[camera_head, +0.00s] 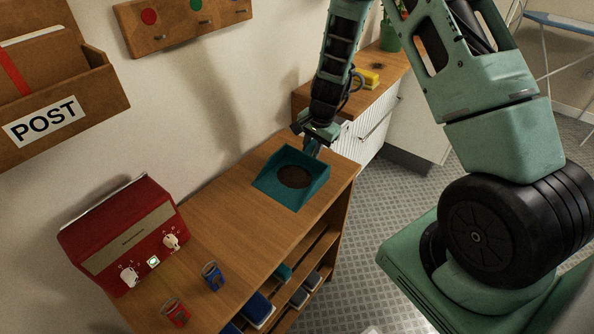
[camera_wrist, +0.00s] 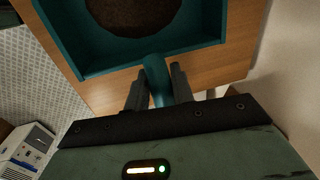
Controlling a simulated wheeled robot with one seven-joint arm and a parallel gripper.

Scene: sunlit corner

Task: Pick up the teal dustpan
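The teal dustpan (camera_head: 268,184) lies on the wooden shelf top near its far right end, with a dark brown round patch in its pan. In the wrist view its pan (camera_wrist: 75,62) fills the top, and its handle (camera_wrist: 157,80) points down towards my gripper. My gripper (camera_head: 312,146) is at the handle end, low over the shelf top. In the wrist view the two fingers of my gripper (camera_wrist: 159,84) stand on either side of the handle. I cannot tell whether both press on it.
The wooden shelf unit (camera_head: 222,218) also bears a red radio-like box (camera_head: 125,235), a blue cup (camera_head: 212,276) and a red cup (camera_head: 175,312). A wall post holder (camera_head: 50,95) hangs at left. A cabinet with a yellow item (camera_head: 368,78) stands behind. Tiled floor is at right.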

